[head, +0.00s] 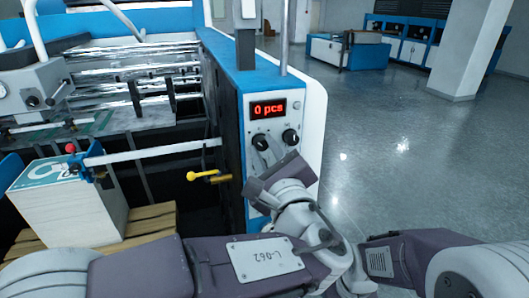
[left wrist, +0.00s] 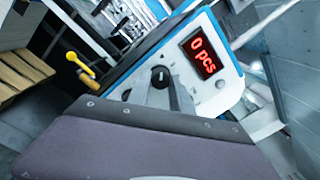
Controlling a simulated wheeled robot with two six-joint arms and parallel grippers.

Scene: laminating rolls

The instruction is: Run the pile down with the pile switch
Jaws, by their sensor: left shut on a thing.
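The control panel (head: 268,170) has a red display (head: 267,108) reading "0 pcs" and two dark knobs below it. My left gripper (head: 265,153) is shut on the left knob (head: 260,141), partly hiding it. In the left wrist view the knob (left wrist: 160,76) shows between the grey fingers (left wrist: 156,96). I cannot read which knob is the pile switch. The right knob (head: 290,136) is free. The pile (head: 65,212), a white stack with a green-printed top sheet, stands on a wooden pallet (head: 150,222) at the left. My right gripper is not in view.
A yellow-handled lever (head: 202,176) sticks out left of the panel. A metal bar (head: 150,152) with a blue clamp and red knob (head: 71,148) crosses above the pile. Open floor (head: 400,150) lies to the right. A blue-white cabinet (head: 345,53) stands behind.

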